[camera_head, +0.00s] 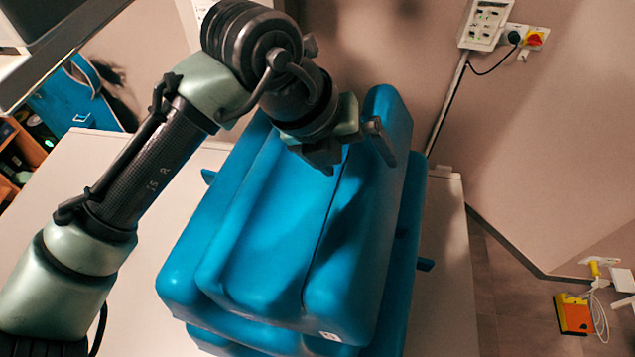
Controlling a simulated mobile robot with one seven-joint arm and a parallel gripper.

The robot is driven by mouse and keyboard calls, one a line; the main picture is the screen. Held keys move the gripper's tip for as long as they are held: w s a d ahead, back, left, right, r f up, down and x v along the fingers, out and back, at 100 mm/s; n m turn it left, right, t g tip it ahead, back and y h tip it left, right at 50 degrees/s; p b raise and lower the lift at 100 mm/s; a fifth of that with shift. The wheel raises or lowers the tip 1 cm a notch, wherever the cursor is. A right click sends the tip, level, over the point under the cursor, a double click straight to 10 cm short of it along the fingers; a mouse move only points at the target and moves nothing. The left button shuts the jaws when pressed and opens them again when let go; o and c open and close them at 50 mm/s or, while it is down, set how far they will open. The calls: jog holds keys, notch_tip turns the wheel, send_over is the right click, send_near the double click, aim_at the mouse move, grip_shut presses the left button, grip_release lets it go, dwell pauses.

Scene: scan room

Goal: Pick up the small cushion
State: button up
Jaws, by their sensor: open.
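Several blue cushions lie stacked on a white table, filling the middle of the head view. The top piece (272,245) is smooth and has raised long sides. A blue part with a tall rounded end (388,115) rises at the back right of the stack. I cannot tell which of these is the small cushion. My gripper (358,160) is open, with its fingers over the back part of the stack. My wrist hides part of the stack's back left.
The white table top (130,300) is bare left of the stack and at its right. A wall with a socket panel (487,22) is behind. A shelf with a blue bag (75,98) is at the far left. An orange box (574,314) with cables is at the lower right.

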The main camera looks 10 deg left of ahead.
jog(key=shift+w+d+f, duration=0.15)
jog(key=shift+d+f, duration=0.05)
jog(key=shift+f, duration=0.25)
grip_shut()
